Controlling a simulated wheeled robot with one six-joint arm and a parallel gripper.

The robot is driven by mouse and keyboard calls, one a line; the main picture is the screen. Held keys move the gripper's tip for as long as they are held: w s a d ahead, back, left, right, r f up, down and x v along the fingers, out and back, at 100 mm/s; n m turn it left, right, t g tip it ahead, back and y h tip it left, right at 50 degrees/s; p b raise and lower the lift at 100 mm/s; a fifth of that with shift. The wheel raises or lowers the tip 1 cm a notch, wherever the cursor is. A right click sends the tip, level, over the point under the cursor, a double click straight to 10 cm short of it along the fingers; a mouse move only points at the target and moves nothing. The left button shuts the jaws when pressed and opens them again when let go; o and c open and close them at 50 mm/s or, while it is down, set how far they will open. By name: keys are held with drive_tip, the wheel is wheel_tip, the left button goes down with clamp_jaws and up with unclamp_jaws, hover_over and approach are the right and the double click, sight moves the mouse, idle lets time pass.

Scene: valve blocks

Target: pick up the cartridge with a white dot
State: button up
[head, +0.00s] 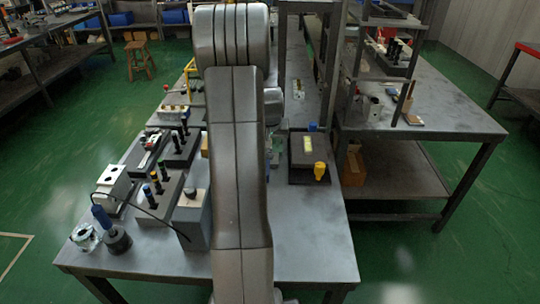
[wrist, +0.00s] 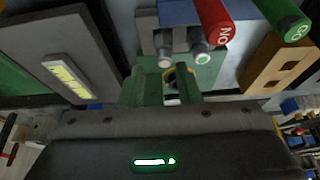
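Several dark cartridges stand upright in the blocks on the left of the bench in the head view. One block (head: 157,203) holds cartridges (head: 156,180) with coloured tops; another block (head: 180,149) behind it holds more. The dots are too small to read, so I cannot tell which cartridge has the white one. My gripper (wrist: 163,86) shows green fingers in the wrist view, apart with a gap between them. A dark round shape with a yellow edge lies beyond the gap. In the head view my arm hides most of the gripper.
A red NO handle (wrist: 215,22) and green GO handle (wrist: 284,18) lie near the gripper. The bench's front right is clear.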

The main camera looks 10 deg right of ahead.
drive_tip(key=x, duration=0.5)
drive_tip(key=shift+s+a+p, duration=0.15)
drive_tip(key=shift+a+p, duration=0.15)
drive_tip(key=shift+p, duration=0.05)
clamp_jaws()
